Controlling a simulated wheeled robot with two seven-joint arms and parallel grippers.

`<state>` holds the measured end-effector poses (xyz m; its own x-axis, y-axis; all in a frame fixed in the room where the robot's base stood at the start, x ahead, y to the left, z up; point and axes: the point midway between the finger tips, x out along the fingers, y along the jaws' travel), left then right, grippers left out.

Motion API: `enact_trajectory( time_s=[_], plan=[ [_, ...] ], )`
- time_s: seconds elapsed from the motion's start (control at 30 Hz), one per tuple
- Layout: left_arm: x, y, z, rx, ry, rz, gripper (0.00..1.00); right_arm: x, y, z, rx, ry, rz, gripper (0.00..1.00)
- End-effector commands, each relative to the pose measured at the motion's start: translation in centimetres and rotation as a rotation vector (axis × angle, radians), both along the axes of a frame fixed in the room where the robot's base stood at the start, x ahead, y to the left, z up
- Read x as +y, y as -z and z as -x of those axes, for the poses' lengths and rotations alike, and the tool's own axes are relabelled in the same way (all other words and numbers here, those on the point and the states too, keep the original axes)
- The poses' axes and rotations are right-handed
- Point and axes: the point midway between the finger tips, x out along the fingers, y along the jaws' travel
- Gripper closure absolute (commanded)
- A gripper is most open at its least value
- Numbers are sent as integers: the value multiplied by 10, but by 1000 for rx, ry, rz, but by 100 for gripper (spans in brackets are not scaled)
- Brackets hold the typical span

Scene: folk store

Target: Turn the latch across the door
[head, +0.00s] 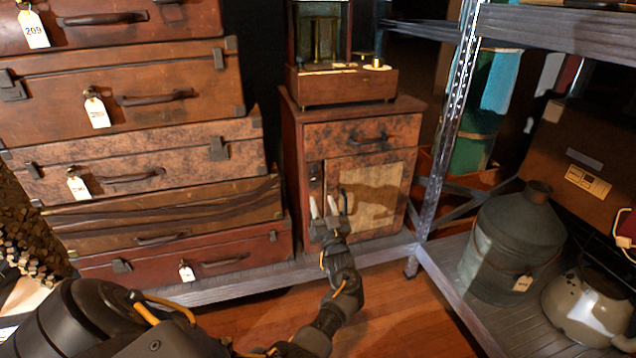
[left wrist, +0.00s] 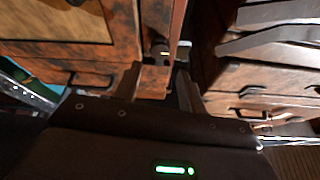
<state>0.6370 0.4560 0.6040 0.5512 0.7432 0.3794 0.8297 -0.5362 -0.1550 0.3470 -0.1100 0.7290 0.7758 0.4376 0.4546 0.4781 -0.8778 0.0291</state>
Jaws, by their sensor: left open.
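The small wooden cabinet (head: 292,150) stands on the low shelf, with a drawer above a door (head: 372,195) that has a pale panel. The door looks closed. My left gripper (head: 330,208) is in front of the door's lower left side, fingers pointing up and apart. In the left wrist view, a dark round fitting with a yellowish mark, apparently the latch (left wrist: 160,50), sits on the cabinet's front edge, just beyond the open left gripper (left wrist: 158,88). Contact cannot be told. The latch's exact angle is unclear. My right gripper is out of view.
Stacked tagged suitcases (head: 130,160) stand close on the left. A wooden-based instrument (head: 340,85) stands on the cabinet. A metal shelf post (head: 446,140) rises on the right, with a grey can (head: 515,245) and a pale pot (head: 590,305) beyond. The floor (head: 415,310) in front is clear.

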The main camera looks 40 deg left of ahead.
Motion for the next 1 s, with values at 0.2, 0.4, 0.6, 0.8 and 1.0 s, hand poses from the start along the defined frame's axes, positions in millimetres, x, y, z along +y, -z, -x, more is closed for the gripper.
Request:
enact_trajectory(
  time_s=[0.2, 0.4, 0.6, 0.8, 1.0],
  plan=[
    [33, -15, -24, -1, -1, -1, 59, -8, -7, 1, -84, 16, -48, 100],
    [55, -27, -41, -1, 1, 0, 59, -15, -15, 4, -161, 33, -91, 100],
    [65, -33, -48, 0, 1, 1, 59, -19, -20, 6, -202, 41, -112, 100],
    [66, -33, -49, 1, 2, 1, 59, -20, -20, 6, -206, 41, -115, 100],
    [66, -33, -49, 1, 2, 1, 73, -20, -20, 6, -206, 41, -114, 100]
  ],
)
